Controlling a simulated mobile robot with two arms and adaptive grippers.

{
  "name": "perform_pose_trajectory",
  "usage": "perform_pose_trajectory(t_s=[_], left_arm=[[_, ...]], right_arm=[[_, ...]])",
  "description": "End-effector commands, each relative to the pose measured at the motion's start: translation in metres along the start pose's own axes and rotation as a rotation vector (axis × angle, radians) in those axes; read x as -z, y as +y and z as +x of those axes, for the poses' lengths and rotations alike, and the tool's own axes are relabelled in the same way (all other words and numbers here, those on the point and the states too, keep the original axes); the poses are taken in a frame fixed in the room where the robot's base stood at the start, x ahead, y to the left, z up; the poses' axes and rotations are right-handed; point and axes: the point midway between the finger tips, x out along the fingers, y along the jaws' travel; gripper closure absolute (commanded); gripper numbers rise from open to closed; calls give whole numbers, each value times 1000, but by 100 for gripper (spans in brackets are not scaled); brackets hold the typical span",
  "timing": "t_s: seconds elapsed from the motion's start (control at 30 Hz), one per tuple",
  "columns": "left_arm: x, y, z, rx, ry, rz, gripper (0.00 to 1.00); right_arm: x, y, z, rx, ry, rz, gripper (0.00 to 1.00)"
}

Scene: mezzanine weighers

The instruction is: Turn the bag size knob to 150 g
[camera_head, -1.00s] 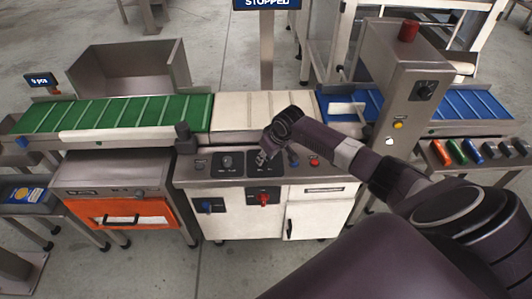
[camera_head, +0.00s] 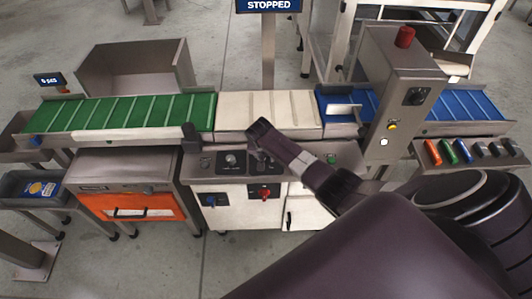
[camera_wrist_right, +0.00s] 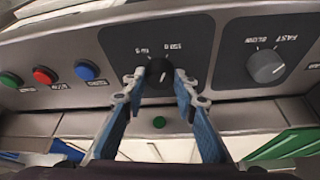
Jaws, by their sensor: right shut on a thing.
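The bag size knob (camera_wrist_right: 159,73) is a small dark knob on a dark plate on the sloped control panel. A pale mark shows on it, and two printed labels sit beside it; I cannot surely tell which label the mark points at. My right gripper (camera_wrist_right: 160,88) has its two fingers on either side of the knob and is shut on it. In the head view my right gripper (camera_head: 262,166) reaches down to the panel and hides most of this knob. My left gripper is not in view.
A grey speed knob (camera_wrist_right: 267,66) sits beside it. Blue (camera_wrist_right: 87,70), red (camera_wrist_right: 44,75) and green (camera_wrist_right: 10,79) buttons lie on the other side. Red (camera_head: 265,193) and blue (camera_head: 210,200) handles are on the cabinet front. The screen (camera_head: 268,5) reads STOPPED.

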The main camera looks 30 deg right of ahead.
Motion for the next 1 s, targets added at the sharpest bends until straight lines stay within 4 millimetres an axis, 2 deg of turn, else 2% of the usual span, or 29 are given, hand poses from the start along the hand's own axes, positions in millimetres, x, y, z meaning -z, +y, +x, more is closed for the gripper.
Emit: perform_pose_trajectory(t_s=[0.3,0.73,0.77,0.9,1.0], left_arm=[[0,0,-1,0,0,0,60],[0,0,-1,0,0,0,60],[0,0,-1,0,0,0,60],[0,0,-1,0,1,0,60],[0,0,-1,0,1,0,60]], right_arm=[[0,-1,0,-32,0,76,98],[1,0,0,-35,1,84,98],[1,0,0,-35,0,84,72],[1,0,0,-35,0,84,56],[0,0,0,-34,0,83,56]])
